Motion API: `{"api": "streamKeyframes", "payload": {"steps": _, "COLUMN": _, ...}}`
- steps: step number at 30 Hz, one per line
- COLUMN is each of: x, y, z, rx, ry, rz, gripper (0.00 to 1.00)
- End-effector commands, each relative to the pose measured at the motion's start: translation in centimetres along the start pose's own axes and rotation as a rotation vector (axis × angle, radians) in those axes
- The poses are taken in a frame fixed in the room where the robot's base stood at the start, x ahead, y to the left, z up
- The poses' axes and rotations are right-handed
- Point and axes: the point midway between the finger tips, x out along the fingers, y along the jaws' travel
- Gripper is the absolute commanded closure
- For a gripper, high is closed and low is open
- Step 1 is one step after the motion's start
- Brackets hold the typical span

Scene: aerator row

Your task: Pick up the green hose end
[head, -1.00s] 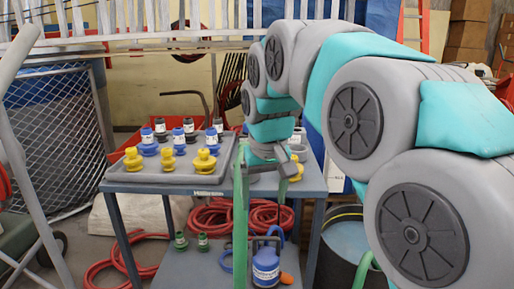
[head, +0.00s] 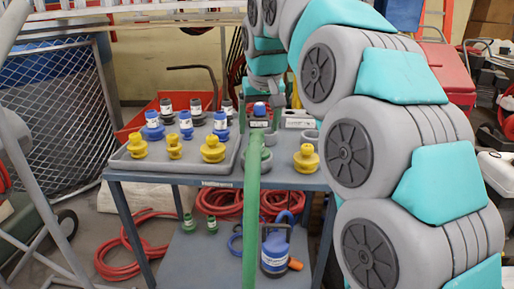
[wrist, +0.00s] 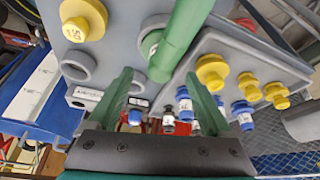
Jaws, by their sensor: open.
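The green hose (head: 252,215) rises in front of the table in the head view, its upper end by the grey ring holders. In the wrist view the green hose end (wrist: 162,66) points toward my gripper, a pale label partly showing beside it. My gripper (wrist: 158,76) is open, with one green finger on either side of the hose end in the picture. The hose end looks farther off than the fingertips; I see no contact. In the head view my gripper (head: 277,92) is partly hidden by my arm, above the back of the table.
A grey tray (head: 190,163) holds yellow, blue and black fittings at left. A yellow fitting (head: 306,158) stands right of the hose. A blue-topped piece (head: 261,109) sits behind it. The lower shelf holds a blue container (head: 274,252) and red hose coils (head: 220,203).

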Motion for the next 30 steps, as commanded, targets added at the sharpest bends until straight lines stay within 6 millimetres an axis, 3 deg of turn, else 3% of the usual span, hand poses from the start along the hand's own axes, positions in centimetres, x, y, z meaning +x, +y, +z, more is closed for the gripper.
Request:
{"api": "streamKeyframes", "payload": {"steps": 13, "x": 4.5, "y": -0.3, "z": 0.8, "rx": -0.002, "ry": -0.005, "rz": 0.001, "gripper": 0.16}}
{"api": "streamKeyframes", "payload": {"steps": 21, "x": 5.0, "y": -0.2, "z": 0.7, "rx": -0.001, "ry": 0.0, "rz": 0.0, "gripper": 0.16}}
{"api": "streamKeyframes", "payload": {"steps": 30, "x": 5.0, "y": -0.2, "z": 0.7, "rx": 0.0, "ry": -0.001, "rz": 0.0, "gripper": 0.49}}
